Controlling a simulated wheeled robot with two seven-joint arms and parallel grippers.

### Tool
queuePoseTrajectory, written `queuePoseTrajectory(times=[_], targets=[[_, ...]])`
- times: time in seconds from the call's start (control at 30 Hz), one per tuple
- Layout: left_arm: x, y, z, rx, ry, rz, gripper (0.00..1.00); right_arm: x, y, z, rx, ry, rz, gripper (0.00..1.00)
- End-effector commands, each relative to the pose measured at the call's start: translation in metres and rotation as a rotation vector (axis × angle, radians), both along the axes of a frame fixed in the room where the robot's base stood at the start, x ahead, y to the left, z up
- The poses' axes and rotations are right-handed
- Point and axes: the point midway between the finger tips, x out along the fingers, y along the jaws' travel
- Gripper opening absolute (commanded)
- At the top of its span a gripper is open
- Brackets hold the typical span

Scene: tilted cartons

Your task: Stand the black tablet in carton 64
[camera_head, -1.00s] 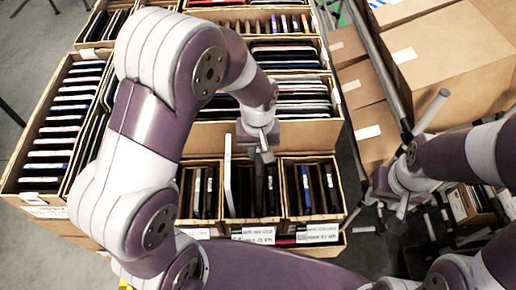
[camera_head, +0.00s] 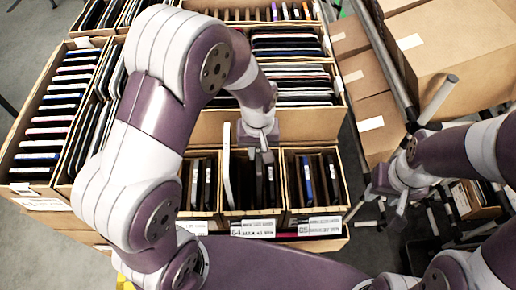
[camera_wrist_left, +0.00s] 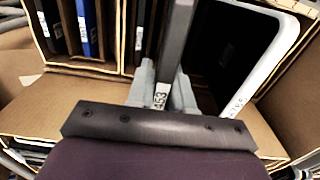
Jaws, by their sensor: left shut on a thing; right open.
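Carton 64 (camera_head: 252,228) is the middle carton of the front row, its label facing me. My left gripper (camera_head: 264,153) is over it, shut on the black tablet (camera_wrist_left: 176,38), a dark slab seen edge-on between the fingers (camera_wrist_left: 163,92) with a small numbered sticker at its end. The tablet is upright and reaches down into carton 64; I cannot tell whether it touches the bottom. A white-edged tablet (camera_head: 227,165) leans in the same carton, also seen in the left wrist view (camera_wrist_left: 284,45). My right gripper (camera_head: 386,192) is open and empty, off to the right.
Carton 65 (camera_head: 320,226) stands to the right with a blue-edged tablet (camera_head: 307,180), and another carton of tablets (camera_head: 192,226) to the left. Full cartons stand behind and at the left. Closed boxes (camera_head: 470,50) and a metal post (camera_head: 438,98) are at the right.

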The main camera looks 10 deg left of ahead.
Motion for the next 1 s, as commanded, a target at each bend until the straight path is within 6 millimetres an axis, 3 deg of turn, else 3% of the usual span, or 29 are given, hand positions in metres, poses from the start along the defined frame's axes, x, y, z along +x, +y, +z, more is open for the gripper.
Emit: queuePoseTrajectory(times=[1.0], targets=[[0.0004, -0.0001, -0.0047, -0.001, -0.001, 0.0, 0.0, 0.0, 0.0, -0.0022, 0.0, 0.0, 0.0, 0.43]])
